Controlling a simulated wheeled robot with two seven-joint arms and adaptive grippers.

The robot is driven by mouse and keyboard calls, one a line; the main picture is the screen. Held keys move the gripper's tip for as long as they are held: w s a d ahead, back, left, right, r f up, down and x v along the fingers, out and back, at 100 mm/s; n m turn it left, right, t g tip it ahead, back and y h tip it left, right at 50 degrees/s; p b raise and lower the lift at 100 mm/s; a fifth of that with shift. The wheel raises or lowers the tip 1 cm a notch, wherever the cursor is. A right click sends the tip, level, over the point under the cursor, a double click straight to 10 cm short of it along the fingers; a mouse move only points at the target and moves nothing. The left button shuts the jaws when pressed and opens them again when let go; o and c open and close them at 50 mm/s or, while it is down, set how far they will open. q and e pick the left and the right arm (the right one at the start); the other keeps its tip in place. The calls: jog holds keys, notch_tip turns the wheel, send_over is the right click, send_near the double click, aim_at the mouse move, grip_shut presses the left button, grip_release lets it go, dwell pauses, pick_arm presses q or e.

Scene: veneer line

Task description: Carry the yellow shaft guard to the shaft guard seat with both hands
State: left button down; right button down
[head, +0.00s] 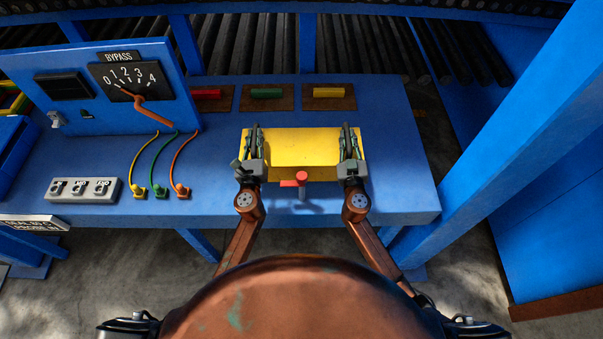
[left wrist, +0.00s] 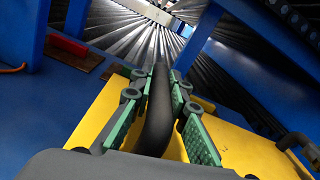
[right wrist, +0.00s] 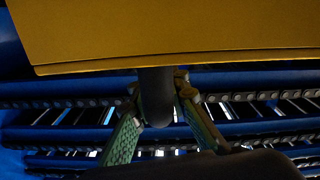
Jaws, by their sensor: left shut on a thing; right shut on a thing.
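The yellow shaft guard (head: 303,148) is spread between my two grippers over the right part of the blue bench. My left gripper (head: 255,142) is at its left end, shut on a dark curved handle (left wrist: 157,115) with green finger pads on both sides. My right gripper (head: 349,143) is at its right end, shut on a dark handle (right wrist: 155,95); the guard's yellow face (right wrist: 160,35) fills the top of the right wrist view. I cannot tell the gap between guard and bench. I cannot make out the shaft guard seat.
A red-topped fitting (head: 295,182) stands just in front of the guard. Red, green and yellow blocks (head: 266,93) lie on brown plates behind it. The BYPASS panel (head: 100,85), looped cables (head: 150,165) and a switch box (head: 83,189) are left. A blue post (head: 510,150) stands right.

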pick_arm(q)
jog(key=shift+r, duration=0.2)
pick_arm(e)
jog(key=shift+r, duration=0.25)
pick_arm(q)
jog(key=shift+f, duration=0.25)
pick_arm(e)
jog(key=shift+f, duration=0.25)
